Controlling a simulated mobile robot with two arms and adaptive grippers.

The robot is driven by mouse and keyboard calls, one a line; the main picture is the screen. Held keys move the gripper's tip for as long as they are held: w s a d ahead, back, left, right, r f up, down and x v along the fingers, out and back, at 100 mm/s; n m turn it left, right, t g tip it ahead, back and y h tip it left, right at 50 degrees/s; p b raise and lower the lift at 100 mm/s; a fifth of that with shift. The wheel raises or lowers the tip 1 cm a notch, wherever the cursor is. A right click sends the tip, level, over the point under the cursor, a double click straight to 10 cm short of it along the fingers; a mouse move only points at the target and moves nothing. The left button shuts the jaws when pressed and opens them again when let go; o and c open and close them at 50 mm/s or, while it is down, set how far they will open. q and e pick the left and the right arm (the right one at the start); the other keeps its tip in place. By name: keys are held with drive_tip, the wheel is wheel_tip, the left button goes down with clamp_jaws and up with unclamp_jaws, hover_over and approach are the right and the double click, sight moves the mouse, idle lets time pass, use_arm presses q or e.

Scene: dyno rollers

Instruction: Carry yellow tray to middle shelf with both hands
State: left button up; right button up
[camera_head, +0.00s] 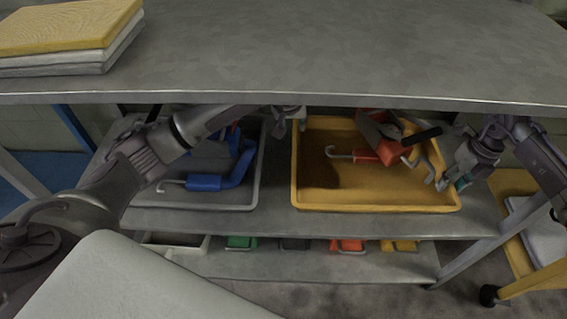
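The yellow tray (375,207) sits on the shelf under the grey table top, right of centre. It holds tools with red-orange handles (362,155) and a red-and-grey tool (382,128). My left gripper (281,126) is at the tray's back left corner, just under the table edge. Its fingertips are small and partly hidden, so I cannot tell whether they grip the rim. My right gripper (424,168) is at the tray's right side, its grey fingers spread apart over the inside near the right rim. The tray looks level and resting on the shelf.
A grey tray (222,207) with blue tools stands directly left on the same shelf (240,222). Several small coloured bins line the lower shelf (310,265). The table top (340,50) overhangs closely, with stacked boards (65,35) at left. A yellow cart (520,275) stands right.

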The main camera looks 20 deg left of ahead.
wheel_tip(320, 180, up, 7)
drive_tip(key=shift+d, duration=0.3)
idle(0.5)
